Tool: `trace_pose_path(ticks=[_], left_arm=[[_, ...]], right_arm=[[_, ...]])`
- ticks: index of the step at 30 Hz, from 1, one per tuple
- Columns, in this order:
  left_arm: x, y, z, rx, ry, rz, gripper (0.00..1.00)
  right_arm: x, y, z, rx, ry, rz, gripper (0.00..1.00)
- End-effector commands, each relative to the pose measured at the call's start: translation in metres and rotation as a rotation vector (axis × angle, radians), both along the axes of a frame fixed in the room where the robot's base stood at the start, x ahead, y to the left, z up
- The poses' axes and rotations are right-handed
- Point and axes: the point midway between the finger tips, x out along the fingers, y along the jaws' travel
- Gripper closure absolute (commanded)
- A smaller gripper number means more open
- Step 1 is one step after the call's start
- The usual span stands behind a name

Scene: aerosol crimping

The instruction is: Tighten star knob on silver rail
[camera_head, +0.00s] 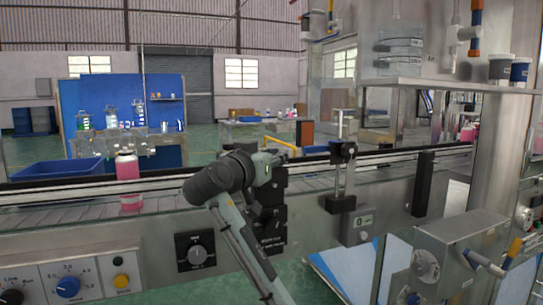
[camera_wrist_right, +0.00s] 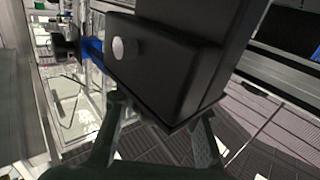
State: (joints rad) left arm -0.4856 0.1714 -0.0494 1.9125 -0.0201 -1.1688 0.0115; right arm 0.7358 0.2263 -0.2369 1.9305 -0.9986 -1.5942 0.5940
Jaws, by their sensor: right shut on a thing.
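My right gripper (camera_head: 270,168) is at the conveyor's near side in the head view, at a black clamp (camera_head: 270,208) by the silver rail (camera_head: 100,183). My own wrist covers most of its fingers there. In the right wrist view, the two fingers (camera_wrist_right: 162,125) lie on either side of the lower part of a black block (camera_wrist_right: 165,75) with a round silver button-like end. The gripper is shut on this black part. No star-shaped outline can be made out; the knob may be hidden by the block or fingers. My left gripper is not in view.
A pink bottle (camera_head: 127,165) stands on the conveyor to the left. A second black post clamp (camera_head: 342,175) stands to the right. A black dial (camera_head: 195,251) and a control panel (camera_head: 70,283) are on the near side. A steel box (camera_head: 460,250) stands at right.

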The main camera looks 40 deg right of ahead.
Motion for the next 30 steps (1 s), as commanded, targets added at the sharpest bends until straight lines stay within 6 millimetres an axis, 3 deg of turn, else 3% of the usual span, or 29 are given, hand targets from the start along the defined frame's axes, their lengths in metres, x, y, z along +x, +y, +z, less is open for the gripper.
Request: trace_pose_path(ticks=[12, 26, 27, 30], left_arm=[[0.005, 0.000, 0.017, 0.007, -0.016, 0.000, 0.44], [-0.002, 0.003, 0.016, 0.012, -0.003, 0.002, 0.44], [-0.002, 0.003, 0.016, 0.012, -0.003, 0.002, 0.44], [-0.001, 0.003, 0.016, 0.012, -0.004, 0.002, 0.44]], right_arm=[[-0.005, -0.003, -0.002, 0.002, 0.003, -0.157, 1.00], [-0.006, -0.004, -0.002, 0.002, 0.002, -0.172, 1.00], [-0.006, -0.004, -0.002, 0.002, 0.002, -0.172, 0.71], [-0.006, -0.004, -0.001, 0.001, 0.002, -0.172, 0.59]])
